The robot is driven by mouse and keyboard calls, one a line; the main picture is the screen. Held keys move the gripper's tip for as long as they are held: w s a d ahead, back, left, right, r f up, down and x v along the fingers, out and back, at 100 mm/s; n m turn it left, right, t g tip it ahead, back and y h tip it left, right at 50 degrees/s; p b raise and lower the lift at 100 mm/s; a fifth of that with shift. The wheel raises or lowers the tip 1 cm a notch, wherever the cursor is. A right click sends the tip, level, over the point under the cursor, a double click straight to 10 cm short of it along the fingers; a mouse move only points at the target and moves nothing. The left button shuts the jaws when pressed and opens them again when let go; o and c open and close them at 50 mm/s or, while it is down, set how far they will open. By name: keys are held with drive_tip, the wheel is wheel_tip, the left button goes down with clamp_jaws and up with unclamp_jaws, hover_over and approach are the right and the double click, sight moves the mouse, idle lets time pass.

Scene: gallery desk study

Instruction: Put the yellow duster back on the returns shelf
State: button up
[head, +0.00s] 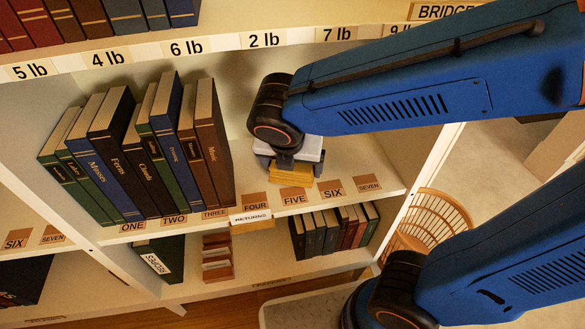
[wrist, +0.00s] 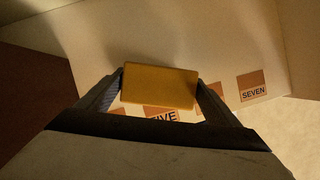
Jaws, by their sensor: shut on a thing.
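The yellow duster (head: 293,172) is a flat yellow block at the returns shelf (head: 362,170), the middle shelf with a "RETURNS" label on its front edge. My gripper (head: 284,172) is shut on the duster, above the labels FOUR and FIVE. In the wrist view the duster (wrist: 158,86) sits between the two fingers of my gripper (wrist: 160,88), one at each short side. I cannot tell whether the duster touches the shelf surface. My arm hides part of the shelf's back and right.
A row of leaning books (head: 140,150) fills the shelf to the left, ending near THREE. The shelf is clear toward SIX and SEVEN. A white upright panel (head: 428,180) closes its right end. Smaller books (head: 335,228) stand below, and a wicker basket (head: 435,215) is at right.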

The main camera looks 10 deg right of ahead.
sight(290, 173)
drive_tip(key=shift+f, duration=0.5)
drive_tip(key=shift+f, duration=0.1)
drive_tip(key=o, duration=0.8)
drive_tip(key=v, duration=0.5)
drive_tip(key=shift+s+r, duration=0.1)
drive_tip(key=shift+r, duration=0.2)
drive_tip(key=shift+s+a+f, duration=0.1)
drive_tip(key=shift+s+a, duration=0.1)
drive_tip(key=shift+s, duration=0.25)
drive_tip(key=shift+s+a+f, duration=0.1)
drive_tip(key=shift+s+a, duration=0.1)
drive_tip(key=shift+s, duration=0.2)
drive_tip(key=shift+s+a, duration=0.6)
drive_tip(key=shift+s, duration=0.95)
drive_tip(key=shift+s+a, duration=0.6)
drive_tip(key=shift+s, duration=0.95)
drive_tip(key=shift+s+a, duration=0.6)
drive_tip(key=shift+s, duration=0.95)
